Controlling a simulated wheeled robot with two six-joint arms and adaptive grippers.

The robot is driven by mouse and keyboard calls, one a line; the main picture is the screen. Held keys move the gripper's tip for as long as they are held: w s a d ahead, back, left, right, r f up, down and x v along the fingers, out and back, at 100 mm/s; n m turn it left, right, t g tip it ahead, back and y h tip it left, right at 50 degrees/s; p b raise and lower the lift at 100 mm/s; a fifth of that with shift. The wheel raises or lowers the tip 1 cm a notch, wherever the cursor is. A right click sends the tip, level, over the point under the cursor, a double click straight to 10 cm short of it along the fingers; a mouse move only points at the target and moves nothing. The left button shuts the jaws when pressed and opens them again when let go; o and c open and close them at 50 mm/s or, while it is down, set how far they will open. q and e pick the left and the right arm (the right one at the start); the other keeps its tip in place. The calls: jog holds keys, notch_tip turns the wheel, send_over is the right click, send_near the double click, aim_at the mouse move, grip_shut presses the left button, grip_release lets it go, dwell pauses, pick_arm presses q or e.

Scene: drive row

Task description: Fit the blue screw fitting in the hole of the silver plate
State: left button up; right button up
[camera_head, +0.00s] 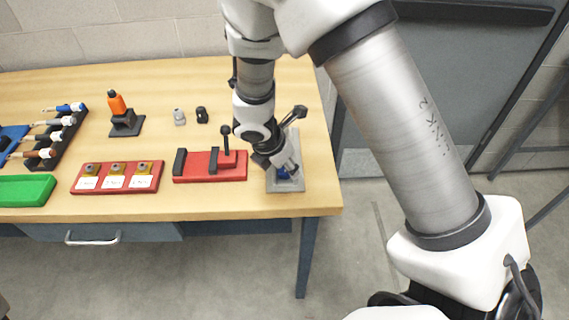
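The silver plate (287,187) lies at the right front corner of the table. A small blue piece, which looks like the blue screw fitting (283,174), shows low over the plate, right at the fingertips of my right gripper (288,169). My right gripper reaches down from above and hides most of the fitting and part of the plate. The hole is hidden. I cannot tell whether the fingers grip the fitting, or whether it sits in the hole or above it. My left gripper is not in view.
A dark lever (293,115) stands just behind the plate. A red fixture with a black knob (205,177) is close on the left. Further left are a red tray (117,188), a green block (22,191) and an orange-topped stand (118,112). The table's right edge is near.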

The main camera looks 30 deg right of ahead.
jog(key=shift+f, duration=0.1)
jog(key=o, duration=1.2)
jog(key=v, duration=1.2)
